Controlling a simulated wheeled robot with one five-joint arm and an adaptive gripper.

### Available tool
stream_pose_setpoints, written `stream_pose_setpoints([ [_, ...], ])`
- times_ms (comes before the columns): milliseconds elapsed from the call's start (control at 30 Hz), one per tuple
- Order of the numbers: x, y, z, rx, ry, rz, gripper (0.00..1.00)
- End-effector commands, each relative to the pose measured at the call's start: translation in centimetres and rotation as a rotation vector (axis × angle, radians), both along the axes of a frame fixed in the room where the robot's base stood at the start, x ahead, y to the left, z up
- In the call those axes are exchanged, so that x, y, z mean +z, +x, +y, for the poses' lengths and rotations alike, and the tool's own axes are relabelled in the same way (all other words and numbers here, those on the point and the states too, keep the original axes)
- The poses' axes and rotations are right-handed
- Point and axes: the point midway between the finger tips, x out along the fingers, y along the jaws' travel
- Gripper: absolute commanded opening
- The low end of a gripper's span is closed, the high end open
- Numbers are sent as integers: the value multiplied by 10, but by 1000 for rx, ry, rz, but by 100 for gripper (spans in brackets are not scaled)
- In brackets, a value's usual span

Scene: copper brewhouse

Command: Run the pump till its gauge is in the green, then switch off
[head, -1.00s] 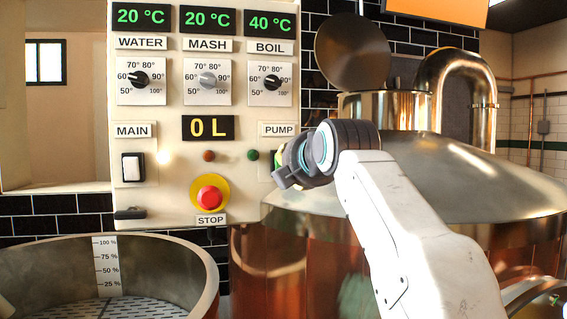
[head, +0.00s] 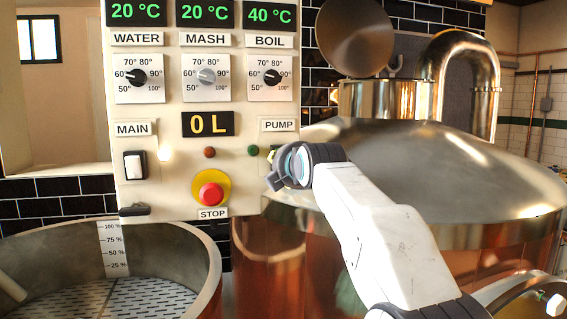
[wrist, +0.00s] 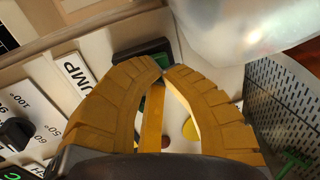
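The control panel (head: 226,150) fills the left middle of the head view. The PUMP label (head: 279,125) is at its right edge; below it, my arm and gripper block the view. In the wrist view, the PUMP label (wrist: 77,73) stands beside a black housing with a green face (wrist: 146,51), which looks like the pump switch. My gripper (wrist: 163,73) has its two tan fingers converged, tips together, just in front of that switch and overlapping it in the picture; contact cannot be told. Nothing shows held. I cannot make out a pump gauge or its needle in these views.
A copper kettle (head: 450,190) stands right, close behind my arm. An open vessel with a slotted floor (head: 212,290) is lower left.

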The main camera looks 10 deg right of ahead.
Motion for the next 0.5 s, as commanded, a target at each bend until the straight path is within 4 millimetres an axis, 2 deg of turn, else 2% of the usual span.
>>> stream_pose_setpoints([
  [300,-1,0,0,0,0,-1,0],
  [500,-9,4,0,0,0,-57,0],
])
